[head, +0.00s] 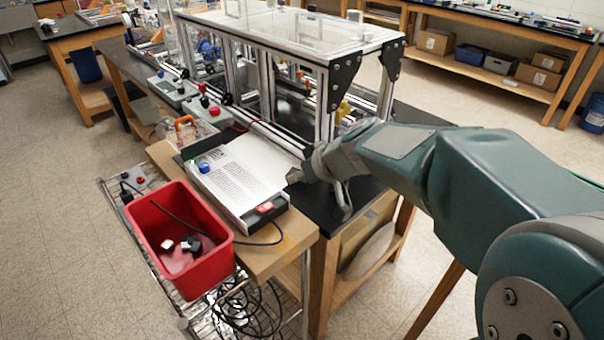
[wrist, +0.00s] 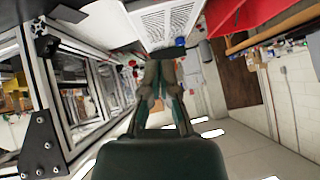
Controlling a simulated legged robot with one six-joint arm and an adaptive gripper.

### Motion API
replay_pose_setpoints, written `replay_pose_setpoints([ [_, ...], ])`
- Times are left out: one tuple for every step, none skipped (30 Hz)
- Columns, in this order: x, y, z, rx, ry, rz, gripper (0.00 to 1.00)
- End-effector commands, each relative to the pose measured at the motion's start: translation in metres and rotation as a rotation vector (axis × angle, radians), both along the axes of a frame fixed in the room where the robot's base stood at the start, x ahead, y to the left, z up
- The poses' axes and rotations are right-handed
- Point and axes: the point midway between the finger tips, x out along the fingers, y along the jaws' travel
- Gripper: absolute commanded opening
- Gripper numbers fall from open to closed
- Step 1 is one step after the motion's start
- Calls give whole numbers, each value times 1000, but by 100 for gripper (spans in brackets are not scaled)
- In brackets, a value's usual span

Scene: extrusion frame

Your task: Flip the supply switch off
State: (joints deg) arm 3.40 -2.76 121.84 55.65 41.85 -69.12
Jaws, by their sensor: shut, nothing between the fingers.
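The supply is a low white box (head: 240,172) with a printed sheet on top, lying on the wooden bench end in the head view. A small red switch (head: 265,208) is on its near end; its position is too small to tell. A blue knob (head: 204,166) is at its far left. My gripper (head: 294,177) is shut and empty, just right of the box and apart from the switch. In the wrist view my gripper (wrist: 161,58) points toward the white box (wrist: 168,22), with a blue knob (wrist: 180,41) near the fingertips. The red switch is not visible there.
A red bin (head: 205,275) with small items stands left of the supply, on a wire rack (head: 120,190). A clear-topped extrusion frame (head: 300,40) with black corner plates stands behind and beside my arm. A black cable (head: 265,243) hangs near the bench edge.

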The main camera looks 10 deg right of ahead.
Motion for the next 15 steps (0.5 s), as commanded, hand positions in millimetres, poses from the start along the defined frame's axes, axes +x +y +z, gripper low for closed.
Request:
replay_pose_setpoints([
  [-3,-5,5,1,-2,-3,0],
  [-4,-7,7,1,-2,-3,0],
  [-6,-8,10,1,-1,-2,0],
  [-7,-10,11,2,-1,-1,0],
  [-8,-10,12,1,0,-1,0],
  [-9,-11,13,0,-1,-2,0],
  [-9,-12,13,2,0,-2,0],
  [-9,-12,13,2,0,-2,0],
  [-9,-13,13,2,0,-2,0],
  [-9,-13,13,2,1,-1,0],
  [-9,-13,13,2,1,-1,0],
  [-9,-13,13,2,1,-1,0],
  [-9,-12,13,2,1,-1,0],
  [-9,-12,13,1,0,-1,0],
  [-9,-11,13,2,1,-1,0],
])
